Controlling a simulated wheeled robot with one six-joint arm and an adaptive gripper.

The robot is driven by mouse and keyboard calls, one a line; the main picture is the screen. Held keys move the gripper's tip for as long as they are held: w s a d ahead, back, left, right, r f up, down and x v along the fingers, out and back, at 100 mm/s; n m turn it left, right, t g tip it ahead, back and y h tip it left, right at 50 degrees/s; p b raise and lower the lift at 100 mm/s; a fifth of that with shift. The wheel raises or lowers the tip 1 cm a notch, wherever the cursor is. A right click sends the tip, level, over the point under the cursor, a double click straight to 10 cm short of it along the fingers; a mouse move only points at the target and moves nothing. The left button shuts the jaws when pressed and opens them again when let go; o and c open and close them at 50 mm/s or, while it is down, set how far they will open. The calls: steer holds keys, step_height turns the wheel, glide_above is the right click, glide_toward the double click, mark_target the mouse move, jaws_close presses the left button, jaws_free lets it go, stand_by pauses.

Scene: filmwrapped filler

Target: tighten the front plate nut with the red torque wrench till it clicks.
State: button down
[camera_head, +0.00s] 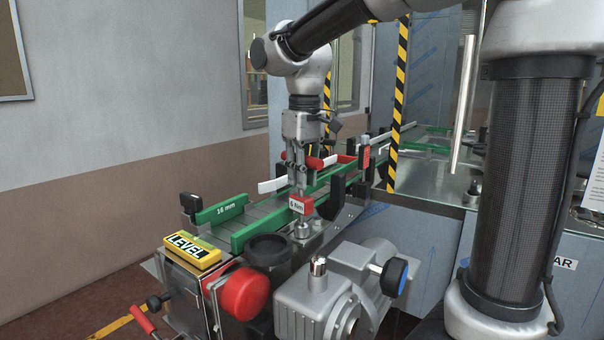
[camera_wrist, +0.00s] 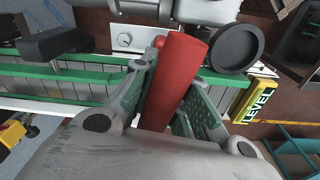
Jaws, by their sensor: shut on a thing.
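My gripper (camera_head: 298,183) points down over the conveyor's near side, its fingers shut on the red torque wrench. In the wrist view the wrench (camera_wrist: 178,75) is a thick red cylinder between the green-padded fingers (camera_wrist: 180,108). In the head view a red block marked "6 Nm" (camera_head: 301,205) shows just below the fingertips, above a grey metal fitting (camera_head: 302,229). Whether the two touch is unclear. In the wrist view a pale plate with a round bolt or nut (camera_wrist: 124,40) lies left of the wrench's far end. Which nut is the front plate's, I cannot tell.
Green guide rails (camera_head: 222,212) flank the conveyor, one marked "16 mm". A yellow LEVEL block (camera_head: 193,250), a black round cup (camera_head: 269,249), a red round knob (camera_head: 245,292) and a grey motor (camera_head: 335,290) crowd the near side. A striped post (camera_head: 399,100) stands behind.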

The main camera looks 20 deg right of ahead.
steer(key=shift+m, duration=0.7)
steer(key=m, duration=0.3)
steer(key=shift+r, duration=0.1)
steer(key=shift+m, duration=0.3)
steer(key=shift+w+a+m, duration=0.1)
steer(key=shift+m, duration=2.9)
